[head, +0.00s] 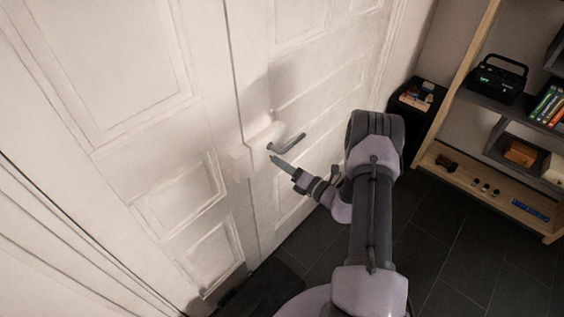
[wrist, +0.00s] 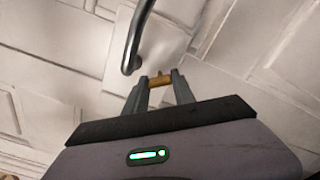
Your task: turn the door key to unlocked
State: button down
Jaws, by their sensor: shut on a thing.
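In the wrist view, a small brass-coloured key (wrist: 159,80) sits between the fingertips of my gripper (wrist: 158,84). My gripper is shut on the key, close to the white door's lock area. In the head view my gripper (head: 272,157) reaches the door just below the lever handle. The key is too small to make out there. The grey metal door handle (head: 287,144) is just above my fingers, and it also shows in the wrist view (wrist: 135,40), apart from them. How far the key is turned cannot be told.
The white panelled door (head: 300,110) fills the middle of the head view. A dark mat (head: 262,290) lies at the door's foot. Dark floor tiles (head: 450,240) are bare right of my arm.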

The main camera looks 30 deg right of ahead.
jog(key=shift+m+p, duration=0.7)
jog(key=shift+m, duration=2.8)
jog(key=c, duration=1)
grip_release()
jog(key=shift+c, duration=0.2)
